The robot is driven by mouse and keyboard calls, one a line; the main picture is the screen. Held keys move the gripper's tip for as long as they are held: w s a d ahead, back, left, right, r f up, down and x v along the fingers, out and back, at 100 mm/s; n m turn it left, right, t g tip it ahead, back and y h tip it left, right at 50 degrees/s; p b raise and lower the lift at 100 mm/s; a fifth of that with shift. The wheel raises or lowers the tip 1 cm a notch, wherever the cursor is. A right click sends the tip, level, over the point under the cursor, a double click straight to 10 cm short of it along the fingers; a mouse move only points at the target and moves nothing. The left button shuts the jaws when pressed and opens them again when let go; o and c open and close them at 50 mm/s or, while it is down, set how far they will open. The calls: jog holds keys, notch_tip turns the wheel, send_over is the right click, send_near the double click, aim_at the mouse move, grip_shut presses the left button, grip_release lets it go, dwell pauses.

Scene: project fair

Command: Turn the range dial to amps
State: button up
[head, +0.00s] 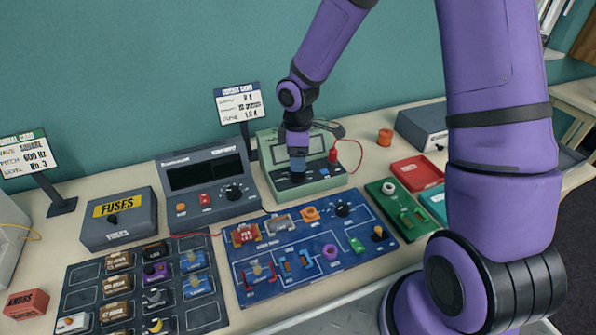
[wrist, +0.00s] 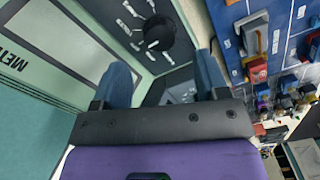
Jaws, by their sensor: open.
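The range dial (wrist: 160,32) is a black round knob on a dark panel with white markings. It belongs to the pale green meter (head: 318,184), which stands behind the blue circuit board. My gripper (head: 297,172) is over the left part of the meter's front, pointing down, and hides the dial in the head view. In the wrist view my gripper's blue fingers (wrist: 163,82) are spread apart, with the dial beyond and between them. The fingers look clear of the dial. The setting that the dial points to cannot be read.
A blue circuit board (head: 268,290) with several parts lies in front of the meter. A dark grey instrument (head: 208,172) stands to its left. A red probe (head: 333,155) with its lead is at the meter's right. A red tray (head: 417,172) and green board (head: 392,212) lie further right.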

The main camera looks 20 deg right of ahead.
aim_at(298, 176)
notch_tip(298, 176, down, 6)
jog(key=shift+r, duration=0.1)
dwell(0.4)
jog(key=c, duration=0.9)
